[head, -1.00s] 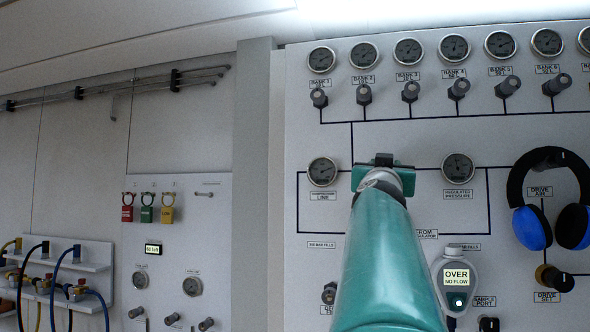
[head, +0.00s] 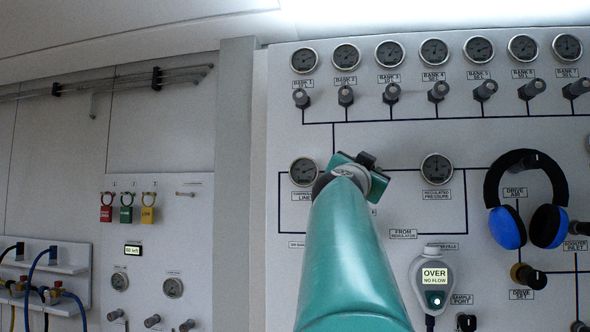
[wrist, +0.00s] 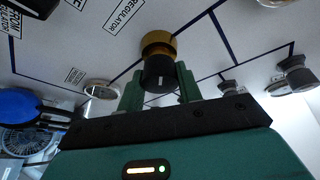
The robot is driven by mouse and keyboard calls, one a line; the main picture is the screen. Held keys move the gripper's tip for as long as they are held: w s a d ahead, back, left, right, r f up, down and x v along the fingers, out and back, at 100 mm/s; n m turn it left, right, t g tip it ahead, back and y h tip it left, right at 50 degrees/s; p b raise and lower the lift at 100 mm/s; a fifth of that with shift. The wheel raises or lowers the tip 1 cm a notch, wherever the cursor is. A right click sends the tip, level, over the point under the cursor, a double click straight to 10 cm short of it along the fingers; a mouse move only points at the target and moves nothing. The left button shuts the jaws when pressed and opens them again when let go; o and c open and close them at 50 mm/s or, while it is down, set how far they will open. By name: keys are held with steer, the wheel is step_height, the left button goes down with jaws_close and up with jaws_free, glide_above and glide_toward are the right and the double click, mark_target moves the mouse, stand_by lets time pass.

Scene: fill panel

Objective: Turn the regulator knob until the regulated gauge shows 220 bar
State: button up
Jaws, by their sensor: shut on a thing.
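The regulator knob (wrist: 159,68) is black with a white mark and a brass collar, and shows in the wrist view. My gripper (wrist: 160,82) has its two green fingers on either side of the knob and is shut on it. In the head view my gripper (head: 362,174) is against the panel, between the two middle gauges, and my arm hides the knob. The regulated pressure gauge (head: 436,169) is dark-faced and just right of my gripper. Its needle is too small to read a value.
A second gauge (head: 304,171) is left of my gripper. Blue-and-black ear defenders (head: 508,228) hang at the right. A handheld meter (head: 434,280) reading OVER, NO FLOW is below the regulated gauge. A row of valve knobs (head: 438,91) runs above.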

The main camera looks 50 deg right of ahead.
steer(key=shift+w+m+g, duration=0.2)
steer(key=shift+m+g, duration=0.2)
steer(key=shift+m, duration=0.3)
steer(key=o, duration=1)
steer(key=shift+w+d+f, duration=0.15)
steer(key=shift+s, duration=0.25)
steer(key=shift+w, duration=0.1)
